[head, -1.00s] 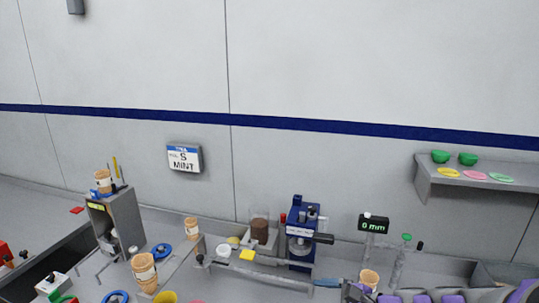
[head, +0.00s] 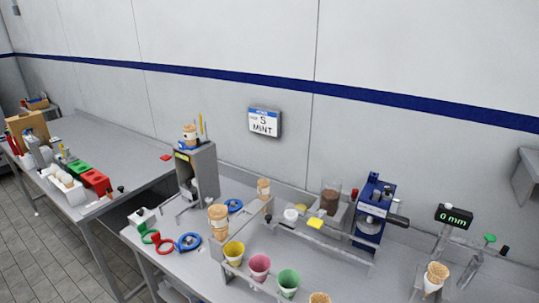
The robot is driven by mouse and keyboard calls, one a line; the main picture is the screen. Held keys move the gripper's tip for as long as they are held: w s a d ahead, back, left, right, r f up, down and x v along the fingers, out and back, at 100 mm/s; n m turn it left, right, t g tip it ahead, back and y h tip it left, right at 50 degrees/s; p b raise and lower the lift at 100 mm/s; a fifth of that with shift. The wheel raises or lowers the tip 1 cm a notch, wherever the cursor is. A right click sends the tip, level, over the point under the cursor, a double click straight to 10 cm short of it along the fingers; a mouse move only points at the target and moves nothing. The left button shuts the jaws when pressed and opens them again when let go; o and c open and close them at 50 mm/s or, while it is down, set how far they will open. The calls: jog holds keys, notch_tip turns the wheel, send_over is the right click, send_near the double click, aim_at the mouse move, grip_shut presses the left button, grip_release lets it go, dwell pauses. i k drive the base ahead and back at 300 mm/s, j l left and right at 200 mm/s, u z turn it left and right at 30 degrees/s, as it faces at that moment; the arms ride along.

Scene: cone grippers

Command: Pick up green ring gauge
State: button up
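A small green ring (head: 146,238) lies near the front left edge of the grey workbench, left of a red ring (head: 164,248) and a blue ring (head: 188,242). It looks like the green ring gauge and is small in this view. Another blue ring (head: 234,205) lies farther back on the bench. My gripper is not in view.
A grey upright stand (head: 206,172) stands behind the rings, and a white box (head: 142,217) is just behind the green one. Yellow, pink and green cups (head: 260,265) are in a rack to the right. A second table (head: 105,145) is at left.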

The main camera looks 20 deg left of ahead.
aim_at(141, 228)
jog(key=u, duration=1.8)
jog(key=i+z, duration=0.1)
jog(key=z, duration=0.5)
jog(key=i+j+z, duration=0.4)
jog(key=j, duration=0.25)
jog(key=j+z, duration=0.25)
jog(key=i+j+z, duration=0.2)
jog(key=j, duration=0.25)
jog(key=j+z, duration=0.2)
jog(key=j, duration=0.2)
jog(key=i+j, duration=0.1)
jog(key=j, duration=0.65)
jog(key=i+j, duration=0.1)
jog(key=j, duration=0.65)
jog(key=i+j, duration=0.1)
jog(key=j, duration=0.65)
